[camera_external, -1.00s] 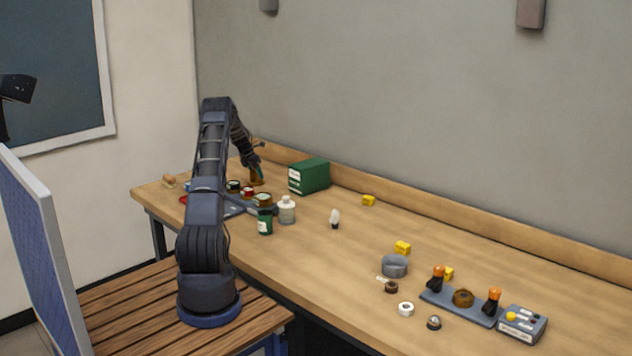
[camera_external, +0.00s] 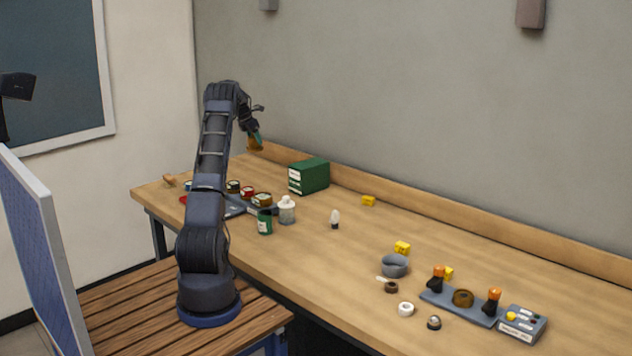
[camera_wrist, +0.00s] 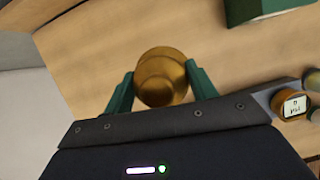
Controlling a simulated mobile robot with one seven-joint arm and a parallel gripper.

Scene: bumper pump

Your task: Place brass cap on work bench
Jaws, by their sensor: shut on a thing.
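A brass cap (camera_wrist: 162,80), round and golden brown, sits between the two green fingers of my gripper (camera_wrist: 160,88) in the wrist view. My gripper is shut on it. In the external view the gripper (camera_external: 256,136) holds the brass cap (camera_external: 255,145) up in the air over the far left part of the work bench (camera_external: 345,275). The bench has a light wood top and shows below the cap in the wrist view (camera_wrist: 105,60).
A green box (camera_external: 309,177) stands at the bench's back. A white bottle (camera_external: 287,210), a green jar (camera_external: 265,222) and several small tins (camera_external: 248,193) are near the arm. A grey bowl (camera_external: 394,266) and a grey fixture (camera_external: 480,312) lie to the right. The bench's middle is largely clear.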

